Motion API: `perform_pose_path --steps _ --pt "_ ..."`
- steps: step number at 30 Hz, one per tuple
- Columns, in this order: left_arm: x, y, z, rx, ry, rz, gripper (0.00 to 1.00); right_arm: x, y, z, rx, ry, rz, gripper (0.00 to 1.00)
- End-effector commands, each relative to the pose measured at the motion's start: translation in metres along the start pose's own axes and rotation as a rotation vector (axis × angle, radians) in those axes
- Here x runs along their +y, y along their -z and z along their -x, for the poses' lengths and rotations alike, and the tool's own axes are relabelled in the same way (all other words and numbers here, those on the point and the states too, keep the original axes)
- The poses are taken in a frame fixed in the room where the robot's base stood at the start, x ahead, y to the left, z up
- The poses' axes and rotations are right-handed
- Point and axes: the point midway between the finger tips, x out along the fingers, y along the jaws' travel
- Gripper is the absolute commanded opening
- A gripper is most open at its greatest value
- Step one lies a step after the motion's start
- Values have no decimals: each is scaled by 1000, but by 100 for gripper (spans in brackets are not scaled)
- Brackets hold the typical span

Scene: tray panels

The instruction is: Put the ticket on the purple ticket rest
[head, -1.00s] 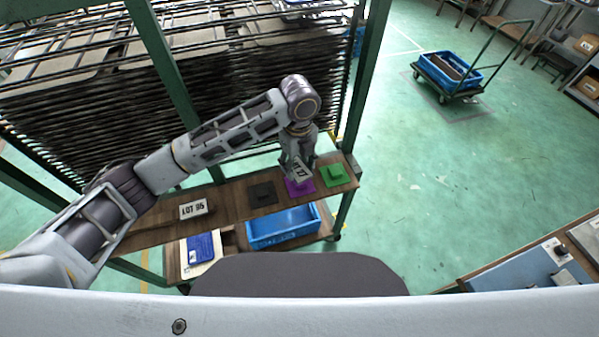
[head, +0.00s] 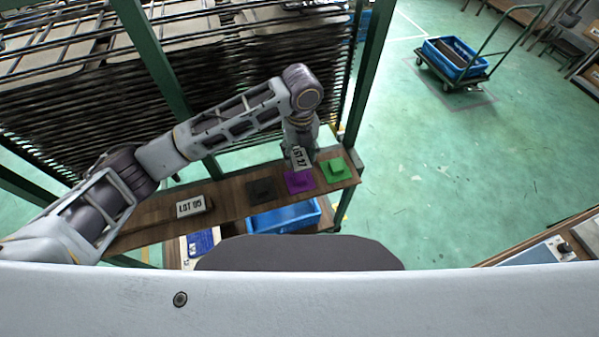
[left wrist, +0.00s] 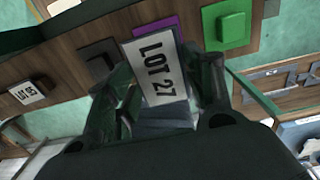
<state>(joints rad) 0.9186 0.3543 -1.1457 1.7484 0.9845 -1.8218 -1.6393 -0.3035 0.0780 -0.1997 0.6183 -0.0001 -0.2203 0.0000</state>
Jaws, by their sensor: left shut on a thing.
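The ticket (head: 299,157), a white card reading LOT 27, is held in my left gripper (head: 298,148), which is shut on it. In the left wrist view the ticket (left wrist: 156,68) stands tilted between the fingers. The purple ticket rest (head: 299,182) lies on the wooden shelf just below the ticket's lower edge in the head view. In the left wrist view the purple rest (left wrist: 153,24) is mostly hidden behind the ticket. I cannot tell whether ticket and rest touch. My right gripper is not in view.
A black rest (head: 262,192) and a green rest (head: 335,170) flank the purple one. A LOT 95 ticket (head: 190,206) stands further left on the shelf. A blue bin (head: 285,217) is below. Rack posts (head: 362,80) rise close to the arm.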

Motion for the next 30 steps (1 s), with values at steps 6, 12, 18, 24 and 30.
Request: perform_pose_path --steps 6,12,18,24,30 --pt "0 0 -27 2 -1 2 37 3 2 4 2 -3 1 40" --pt "0 0 -50 1 -1 1 37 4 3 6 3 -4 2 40" --pt "-1 0 -56 0 1 1 37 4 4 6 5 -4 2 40" --pt "-1 0 -56 0 1 1 37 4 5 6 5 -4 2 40" --pt "0 1 -68 3 -2 1 37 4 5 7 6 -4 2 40"
